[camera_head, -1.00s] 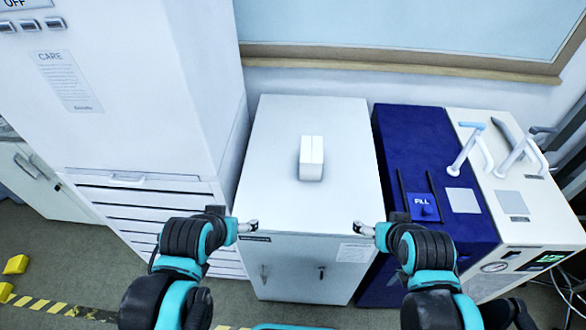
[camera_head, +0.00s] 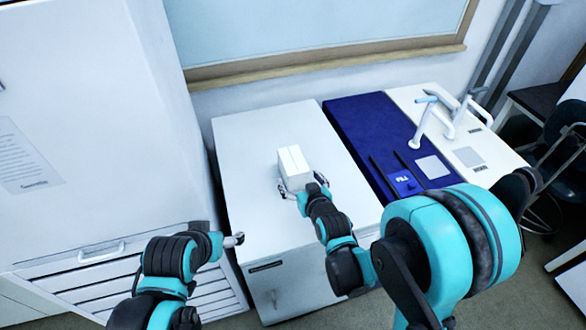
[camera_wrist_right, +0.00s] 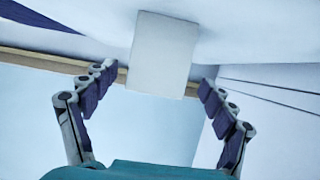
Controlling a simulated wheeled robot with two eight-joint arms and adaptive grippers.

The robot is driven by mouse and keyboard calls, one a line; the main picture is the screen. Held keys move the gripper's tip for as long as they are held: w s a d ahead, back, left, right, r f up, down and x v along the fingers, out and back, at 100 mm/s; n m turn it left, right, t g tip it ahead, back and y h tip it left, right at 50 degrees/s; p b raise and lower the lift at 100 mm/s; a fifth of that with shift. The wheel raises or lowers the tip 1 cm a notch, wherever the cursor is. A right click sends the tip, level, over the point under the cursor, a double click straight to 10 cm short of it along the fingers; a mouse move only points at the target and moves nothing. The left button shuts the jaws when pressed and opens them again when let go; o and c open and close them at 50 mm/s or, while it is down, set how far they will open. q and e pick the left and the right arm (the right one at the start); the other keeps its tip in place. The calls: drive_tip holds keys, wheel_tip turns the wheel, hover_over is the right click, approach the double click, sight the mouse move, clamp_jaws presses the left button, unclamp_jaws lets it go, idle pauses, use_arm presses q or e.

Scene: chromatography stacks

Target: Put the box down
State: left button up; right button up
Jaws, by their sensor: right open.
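The small white box (camera_head: 293,162) stands on top of the white cabinet (camera_head: 247,135) in the head view. My right gripper (camera_head: 302,190) is at the box's near side with its fingers spread. In the right wrist view the box (camera_wrist_right: 162,55) shows between and beyond the open fingers of the right gripper (camera_wrist_right: 154,95), with gaps on both sides. My left gripper (camera_head: 234,240) is off the cabinet's front left edge, away from the box. Whether its fingers are open or shut is too small to tell.
A blue unit (camera_head: 350,115) and a white machine with upright pipes (camera_head: 474,156) stand to the right of the cabinet. A tall white cabinet (camera_head: 90,130) is at the left. The cabinet top around the box is clear.

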sight(298, 179)
drive_tip(key=shift+w+a+f, duration=0.15)
drive_tip(key=shift+w+f, duration=0.1)
drive_tip(key=shift+w, duration=0.05)
drive_tip(key=shift+w+a+f, duration=0.15)
drive_tip(key=shift+w, duration=0.1)
drive_tip(key=shift+b+x, duration=0.4)
drive_tip(key=shift+x, duration=0.45)
drive_tip(key=x, duration=0.1)
drive_tip(key=b+x, duration=0.1)
drive_tip(key=x, duration=0.2)
drive_tip(key=shift+w+d+f+b, duration=0.15)
drive_tip(key=shift+d+f+b, duration=0.05)
drive_tip(key=shift+b, duration=0.2)
drive_tip(key=shift+w+a+f, duration=0.1)
drive_tip(key=shift+w, duration=0.3)
drive_tip(key=shift+s, duration=0.1)
drive_tip(key=c, duration=1.3)
